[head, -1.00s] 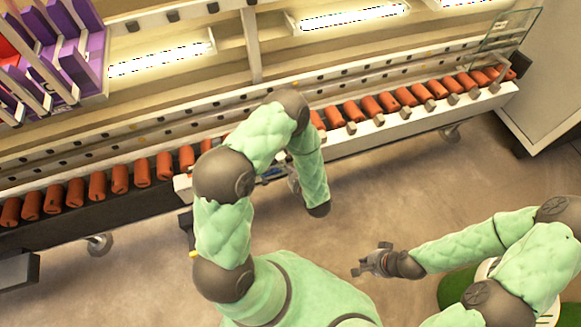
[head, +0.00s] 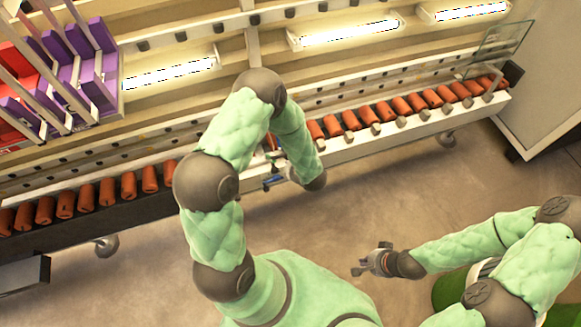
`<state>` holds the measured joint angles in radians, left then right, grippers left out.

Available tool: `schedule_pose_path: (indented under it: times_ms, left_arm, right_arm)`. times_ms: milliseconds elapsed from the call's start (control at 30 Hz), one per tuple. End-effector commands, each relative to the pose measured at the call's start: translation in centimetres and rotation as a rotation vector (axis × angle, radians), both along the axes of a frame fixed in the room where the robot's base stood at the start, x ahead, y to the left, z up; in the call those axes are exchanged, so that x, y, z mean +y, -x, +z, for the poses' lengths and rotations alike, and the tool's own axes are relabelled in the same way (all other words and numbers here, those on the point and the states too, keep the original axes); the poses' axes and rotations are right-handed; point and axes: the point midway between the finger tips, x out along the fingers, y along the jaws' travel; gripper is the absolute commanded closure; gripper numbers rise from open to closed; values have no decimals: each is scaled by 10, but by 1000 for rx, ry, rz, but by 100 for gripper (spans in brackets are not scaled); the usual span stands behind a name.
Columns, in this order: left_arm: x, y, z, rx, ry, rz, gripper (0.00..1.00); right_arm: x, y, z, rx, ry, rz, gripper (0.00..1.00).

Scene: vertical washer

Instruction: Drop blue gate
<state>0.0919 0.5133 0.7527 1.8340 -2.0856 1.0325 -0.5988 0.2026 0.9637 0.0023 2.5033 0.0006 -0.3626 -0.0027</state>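A small blue piece (head: 273,183), which looks like the blue gate, shows at the front edge of the machine, just left of my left wrist. My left gripper (head: 281,179) is at this piece, mostly hidden behind my own forearm and wrist. I cannot tell whether it touches or holds the blue piece, or whether its fingers are open. My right gripper (head: 371,262) hangs over the bare floor, well away from the machine, with its fingers apart and nothing between them.
A long machine with a row of orange-brown rollers (head: 402,106) runs across the view. Purple panels (head: 95,68) stand at upper left. Lit tubes (head: 350,30) are behind the rollers. A grey cabinet (head: 555,90) is at right. The floor (head: 390,195) before the machine is clear.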

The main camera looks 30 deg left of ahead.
Motion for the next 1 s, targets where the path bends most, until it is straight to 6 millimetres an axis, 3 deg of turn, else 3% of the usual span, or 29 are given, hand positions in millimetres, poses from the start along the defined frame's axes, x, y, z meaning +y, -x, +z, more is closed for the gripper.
schedule_pose_path:
  times_ms: [733, 1000]
  left_arm:
    - [3, -3, 8, 0, -1, 0, 100]
    - [-4, -3, -4, 0, -1, 1, 100]
  right_arm:
    - [0, 0, 1, 0, 0, 0, 100]
    - [0, 0, -11, 0, 0, 0, 100]
